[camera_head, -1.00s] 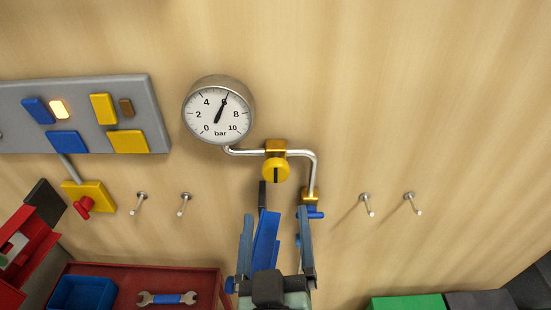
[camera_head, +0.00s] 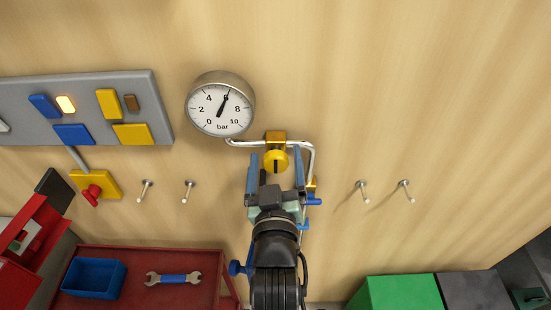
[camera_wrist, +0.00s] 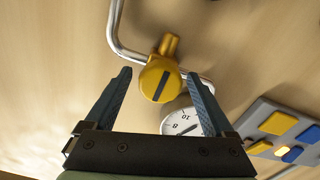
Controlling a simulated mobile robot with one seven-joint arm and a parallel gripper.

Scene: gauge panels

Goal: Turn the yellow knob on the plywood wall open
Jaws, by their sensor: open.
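The yellow knob (camera_head: 276,160) sits on a brass valve body in a silver pipe below the gauge, on the plywood wall (camera_head: 400,90). Its dark slot is upright in the head view. My gripper (camera_head: 277,163) is open, its two blue-grey fingers to the left and right of the knob. In the wrist view the knob (camera_wrist: 159,80) shows between the fingertips (camera_wrist: 160,78), with clear gaps on both sides. I cannot tell how deep the fingers reach. The gauge (camera_head: 220,108) needle points near 6 bar.
A blue-handled fitting (camera_head: 313,200) is at the pipe's lower end, close right of my gripper. Metal pegs (camera_head: 362,187) stick out on both sides. A grey button panel (camera_head: 80,110) is left. A red tray (camera_head: 205,262) holds a wrench (camera_head: 173,279) and blue bin (camera_head: 94,277).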

